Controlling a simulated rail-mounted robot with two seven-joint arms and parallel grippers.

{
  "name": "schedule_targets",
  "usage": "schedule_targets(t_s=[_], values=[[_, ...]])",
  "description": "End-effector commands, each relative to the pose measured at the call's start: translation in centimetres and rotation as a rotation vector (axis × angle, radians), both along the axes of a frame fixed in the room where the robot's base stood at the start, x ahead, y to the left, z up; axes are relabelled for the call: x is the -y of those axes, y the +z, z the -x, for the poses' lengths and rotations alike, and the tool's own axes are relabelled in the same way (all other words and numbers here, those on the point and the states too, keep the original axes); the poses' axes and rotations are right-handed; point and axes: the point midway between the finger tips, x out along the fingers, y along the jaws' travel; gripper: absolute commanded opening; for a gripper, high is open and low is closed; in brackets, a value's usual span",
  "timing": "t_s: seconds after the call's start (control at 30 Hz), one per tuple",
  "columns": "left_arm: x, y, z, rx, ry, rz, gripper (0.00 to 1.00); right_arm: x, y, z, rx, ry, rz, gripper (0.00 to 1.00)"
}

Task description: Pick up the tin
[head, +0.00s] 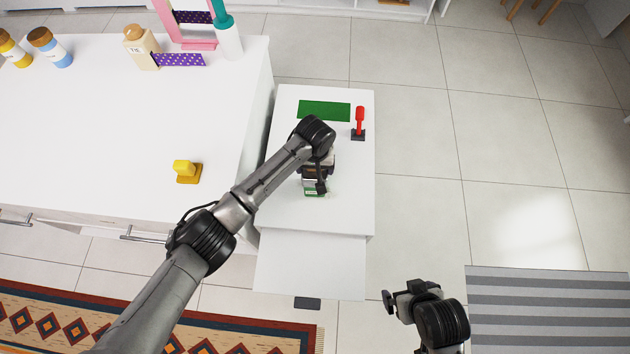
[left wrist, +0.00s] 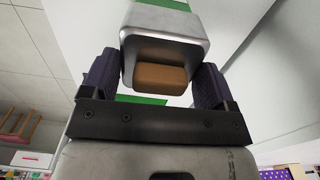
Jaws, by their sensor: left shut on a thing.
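The tin (left wrist: 165,40) is a silver metal box with rounded edges. In the left wrist view a brown block shows at its near end, and it sits between the two dark finger pads of my left gripper (left wrist: 153,82). The gripper is shut on it. In the head view my left gripper (head: 316,184) is over the front part of the small white cabinet top, and its arm hides most of the tin. I cannot tell whether the tin touches the top. My right gripper (head: 405,298) is away from the cabinet at the lower right, and its jaws are not clear.
The white cabinet (head: 345,208) also bears a green mat (head: 324,111) and a red-handled thing (head: 359,121). A large white counter (head: 90,130) to the left holds a yellow thing (head: 184,168) and several bottles. Open tiled floor lies to the right.

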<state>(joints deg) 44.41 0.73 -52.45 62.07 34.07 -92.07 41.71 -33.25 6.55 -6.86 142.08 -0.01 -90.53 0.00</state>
Motion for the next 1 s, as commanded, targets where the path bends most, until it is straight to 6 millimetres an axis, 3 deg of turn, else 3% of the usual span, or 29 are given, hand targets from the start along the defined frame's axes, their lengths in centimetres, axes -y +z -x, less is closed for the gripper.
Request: schedule_targets(t_s=[0.07, 0.47, 0.77, 1.0], values=[[0.0, 0.0, 0.0, 0.0, 0.0, 0.0, 0.62, 0.0, 0.0, 0.0, 0.0, 0.0, 0.0, 1.0], [0.0, 0.0, 0.0, 0.0, 0.0, 0.0, 0.23, 0.2, 0.0, 0.0, 0.0, 0.006, 0.008, 1.0], [0.0, 0.3, 0.0, 0.001, 0.0, 0.001, 0.23, 0.3, 0.2, 0.0, 0.0, 0.007, 0.01, 1.0], [0.0, 2.7, 0.0, 0.001, 0.0, 0.002, 0.23, 0.2, 1.4, 0.0, 0.0, 0.005, 0.007, 1.0]])
